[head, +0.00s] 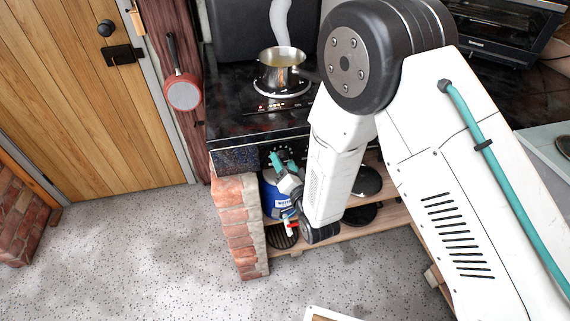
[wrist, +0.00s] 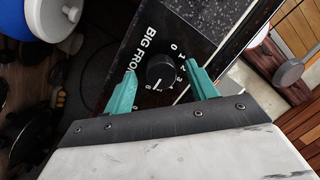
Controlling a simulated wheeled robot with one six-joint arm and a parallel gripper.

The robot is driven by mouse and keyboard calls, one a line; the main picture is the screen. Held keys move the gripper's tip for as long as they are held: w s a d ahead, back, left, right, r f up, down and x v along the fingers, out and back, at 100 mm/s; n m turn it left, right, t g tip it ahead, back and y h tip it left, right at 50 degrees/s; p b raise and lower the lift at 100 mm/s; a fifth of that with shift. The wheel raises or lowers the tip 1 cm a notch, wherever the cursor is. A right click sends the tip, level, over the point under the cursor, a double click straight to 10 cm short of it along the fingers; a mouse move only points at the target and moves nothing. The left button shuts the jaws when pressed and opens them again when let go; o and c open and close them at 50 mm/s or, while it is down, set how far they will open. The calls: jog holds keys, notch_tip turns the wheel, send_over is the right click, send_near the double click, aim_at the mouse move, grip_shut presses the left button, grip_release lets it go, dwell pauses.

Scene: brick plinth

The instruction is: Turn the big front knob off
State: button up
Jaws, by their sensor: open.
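The big front knob (wrist: 160,70) is a round black knob on a dark panel, beside printed numbers and the partly covered label "BIG FRO". Its white mark appears to point toward the lower numbers near the 6, away from the 0. My gripper (wrist: 161,72) is open, with one teal finger on each side of the knob. I see gaps between the fingers and the knob; contact is not clear. In the head view, my gripper (head: 277,163) is at the front panel under the black cooktop (head: 235,122), and I cannot make out the big front knob there.
A steaming pot (head: 283,72) stands on the cooktop over a lit ring. Below is a blue gas cylinder (head: 269,196) on a wooden shelf, beside a brick pillar (head: 238,225). A red pan (head: 184,93) hangs at left.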

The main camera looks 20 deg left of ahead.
jog(key=c, duration=1)
